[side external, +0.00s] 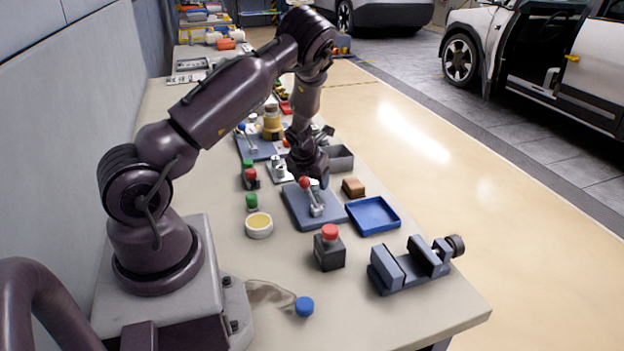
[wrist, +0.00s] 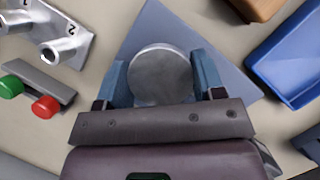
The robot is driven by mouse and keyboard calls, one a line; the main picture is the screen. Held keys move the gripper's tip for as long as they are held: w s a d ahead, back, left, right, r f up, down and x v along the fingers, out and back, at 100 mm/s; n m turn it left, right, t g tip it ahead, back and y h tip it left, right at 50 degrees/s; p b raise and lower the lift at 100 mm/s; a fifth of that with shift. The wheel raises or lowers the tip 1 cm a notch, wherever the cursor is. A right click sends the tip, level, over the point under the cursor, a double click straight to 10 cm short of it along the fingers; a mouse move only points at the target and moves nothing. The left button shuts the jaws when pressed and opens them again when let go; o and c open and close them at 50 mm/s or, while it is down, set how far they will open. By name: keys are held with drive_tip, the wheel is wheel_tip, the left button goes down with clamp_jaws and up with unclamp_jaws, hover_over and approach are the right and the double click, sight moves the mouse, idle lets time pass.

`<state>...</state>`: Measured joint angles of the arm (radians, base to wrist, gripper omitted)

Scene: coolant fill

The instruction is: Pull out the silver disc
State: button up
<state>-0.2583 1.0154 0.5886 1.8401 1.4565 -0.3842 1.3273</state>
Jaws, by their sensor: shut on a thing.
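The silver disc (wrist: 160,72) is round and flat-faced, seen face-on in the wrist view over a blue-grey plate (wrist: 155,22). My gripper (wrist: 161,78) is shut on it, with one blue finger on each side. In the side view my gripper (side external: 314,183) is low over the blue-grey plate (side external: 330,215), by a silver fitting (side external: 317,208) and a red ball knob (side external: 304,182). The disc itself cannot be made out clearly there. How it sits in or on the plate is hidden.
A blue tray (side external: 373,215) and a brown block (side external: 353,187) lie right of the plate. A black bottle with red cap (side external: 329,250) and a vise (side external: 415,264) stand in front. A numbered metal block (wrist: 45,35) and green and red buttons (wrist: 38,88) are at left.

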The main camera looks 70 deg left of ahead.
drive_tip(key=shift+r, duration=0.1)
drive_tip(key=shift+r, duration=2.15)
